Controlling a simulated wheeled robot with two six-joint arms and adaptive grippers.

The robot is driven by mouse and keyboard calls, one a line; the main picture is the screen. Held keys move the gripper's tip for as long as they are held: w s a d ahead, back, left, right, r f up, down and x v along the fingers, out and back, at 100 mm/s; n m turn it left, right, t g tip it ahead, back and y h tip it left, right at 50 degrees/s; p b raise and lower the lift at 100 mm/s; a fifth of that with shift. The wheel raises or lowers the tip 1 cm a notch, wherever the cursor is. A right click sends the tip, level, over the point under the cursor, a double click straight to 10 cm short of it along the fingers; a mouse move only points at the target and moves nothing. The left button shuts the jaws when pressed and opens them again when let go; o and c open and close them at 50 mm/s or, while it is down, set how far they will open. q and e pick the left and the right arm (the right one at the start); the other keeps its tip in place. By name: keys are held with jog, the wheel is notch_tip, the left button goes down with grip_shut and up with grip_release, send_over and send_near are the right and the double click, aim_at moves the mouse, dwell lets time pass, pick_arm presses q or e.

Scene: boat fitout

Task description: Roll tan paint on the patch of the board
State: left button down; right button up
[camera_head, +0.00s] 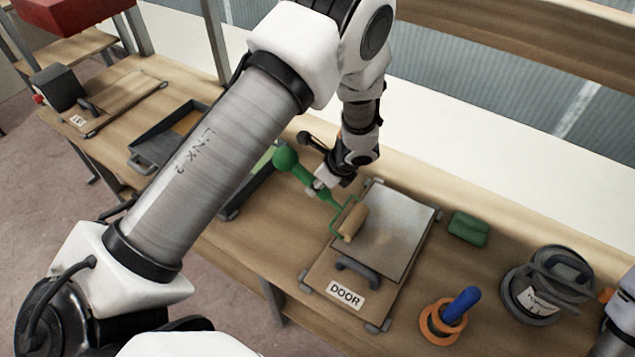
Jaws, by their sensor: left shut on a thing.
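A brown board (318,275) labelled DOOR lies on the bench, with a pale grey patch (398,235) on its upper part. A dark handle is fixed near its front edge. My left gripper (322,184) is shut on the green handle of a paint roller (350,222). The roller's tan sleeve is over the left edge of the patch; I cannot tell whether it touches. A dark tray (150,150) with a tan-orange area inside stands at the left. A second dark tray (240,203) is partly hidden behind my left arm. My right gripper is not in view.
A green block (468,229) lies right of the board. An orange ring with a blue handle (446,322) stands front right, and a grey lidded container (541,298) is farther right. Another board (118,100) and a dark box (58,88) are at far left.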

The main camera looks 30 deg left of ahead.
aim_at(330, 196)
pick_arm(q)
jog(key=shift+f, duration=0.3)
jog(key=shift+d+r, duration=0.1)
jog(key=shift+d, duration=0.05)
jog(key=d+p, duration=0.2)
jog(key=d, duration=0.2)
jog(key=shift+s+d+r+p, duration=0.15)
jog(key=shift+d+p, duration=0.05)
jog(key=shift+p, duration=0.15)
jog(key=shift+d, duration=0.1)
jog(key=d+p, duration=0.2)
jog(key=d, duration=0.2)
jog(key=shift+d, duration=0.25)
jog(key=shift+d+f, duration=0.2)
jog(key=shift+a+f, duration=0.1)
